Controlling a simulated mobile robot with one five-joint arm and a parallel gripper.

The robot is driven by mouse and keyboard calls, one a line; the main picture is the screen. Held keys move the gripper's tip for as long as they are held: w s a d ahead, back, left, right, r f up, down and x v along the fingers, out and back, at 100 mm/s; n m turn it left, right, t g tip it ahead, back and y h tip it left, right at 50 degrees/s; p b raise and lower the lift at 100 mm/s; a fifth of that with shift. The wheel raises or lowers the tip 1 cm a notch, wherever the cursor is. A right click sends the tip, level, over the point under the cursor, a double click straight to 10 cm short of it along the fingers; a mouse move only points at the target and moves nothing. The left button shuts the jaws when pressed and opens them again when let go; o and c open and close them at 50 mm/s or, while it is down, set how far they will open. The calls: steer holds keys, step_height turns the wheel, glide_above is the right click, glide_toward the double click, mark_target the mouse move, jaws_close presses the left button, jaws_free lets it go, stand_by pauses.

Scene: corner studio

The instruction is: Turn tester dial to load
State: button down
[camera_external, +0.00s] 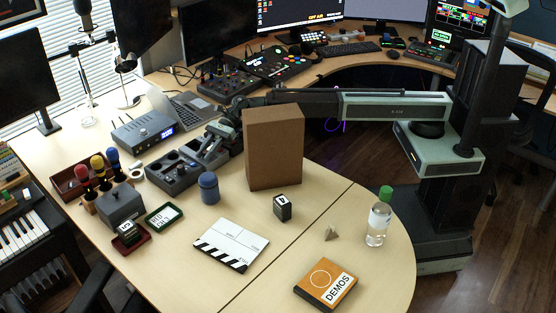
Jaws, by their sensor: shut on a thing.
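A dark grey unit (172,176) with round recesses lies on the desk at centre left; I take it for the tester. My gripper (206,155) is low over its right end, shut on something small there. That end is where the dial appears to be. The dial itself is hidden by my fingers, so its setting and any markings cannot be read. My arm (390,106) reaches in from the right, passing behind a tall brown box.
The tall brown box (273,148) stands close right of my gripper. A blue jar (209,188) stands in front of the unit, and a grey device with a lit display (143,131) behind it. A clapperboard (231,245) and bottle (378,224) are nearer the front.

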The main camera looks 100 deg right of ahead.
steer(key=m+t+h, duration=0.2)
steer(key=m+h, duration=0.1)
steer(key=shift+s+a+t, duration=0.1)
steer(key=shift+s+t, duration=0.05)
steer(key=shift+t, duration=0.15)
steer(key=shift+m+t+h, duration=0.9)
steer(key=shift+m+h, duration=1)
steer(key=shift+m, duration=0.2)
steer(key=shift+h, duration=0.3)
steer(key=c, duration=1.2)
jaws_free()
steer(key=shift+w, duration=0.2)
steer(key=shift+s, duration=0.1)
